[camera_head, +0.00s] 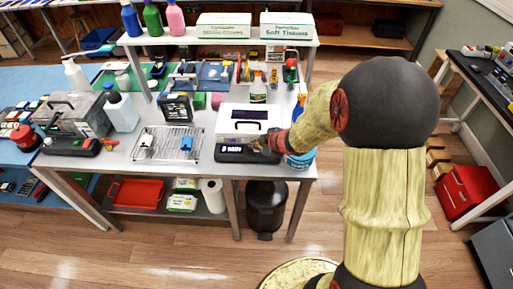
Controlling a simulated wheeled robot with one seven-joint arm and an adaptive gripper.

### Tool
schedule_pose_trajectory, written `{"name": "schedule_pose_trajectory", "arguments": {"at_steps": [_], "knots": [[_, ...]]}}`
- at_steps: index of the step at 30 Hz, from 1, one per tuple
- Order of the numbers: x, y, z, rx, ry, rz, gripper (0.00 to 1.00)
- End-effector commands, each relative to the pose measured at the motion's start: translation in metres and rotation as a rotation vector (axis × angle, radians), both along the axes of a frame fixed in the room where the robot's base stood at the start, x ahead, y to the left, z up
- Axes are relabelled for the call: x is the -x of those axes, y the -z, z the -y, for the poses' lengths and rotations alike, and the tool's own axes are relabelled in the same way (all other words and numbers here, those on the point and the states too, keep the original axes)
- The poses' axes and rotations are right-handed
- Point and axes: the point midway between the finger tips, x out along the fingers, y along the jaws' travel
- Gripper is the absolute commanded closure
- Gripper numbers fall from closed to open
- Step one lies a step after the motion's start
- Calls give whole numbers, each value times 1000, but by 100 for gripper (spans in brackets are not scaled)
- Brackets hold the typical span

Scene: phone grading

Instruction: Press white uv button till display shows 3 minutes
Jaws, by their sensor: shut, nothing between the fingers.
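A white box (238,121) with a dark window and a handle on its lid stands near the front edge of the table. A black control base (238,156) lies along its front. Its small lit display (228,149) shows a figure that seems to end in "MIN", but the number is too small to read surely. My gripper (266,147) is shut and empty, at the right end of this base, close above or touching it; I cannot tell which. The white uv button cannot be made out; the gripper may hide it.
A wire rack (167,145) stands left of the white box. A grey clear-sided box (75,116) with its own black base (70,147) is further left. A blue-rimmed tub (301,159) stands close right of my gripper. Bottles and boxes crowd the back.

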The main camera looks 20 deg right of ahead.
Motion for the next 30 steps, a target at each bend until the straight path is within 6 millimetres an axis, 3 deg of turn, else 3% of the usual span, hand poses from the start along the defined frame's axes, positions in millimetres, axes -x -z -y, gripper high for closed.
{"name": "schedule_pose_trajectory", "arguments": {"at_steps": [6,20,30], "knots": [[0,-13,0,-1,1,0,100],[0,-15,0,-1,1,0,100],[0,-44,0,0,0,0,100]]}}
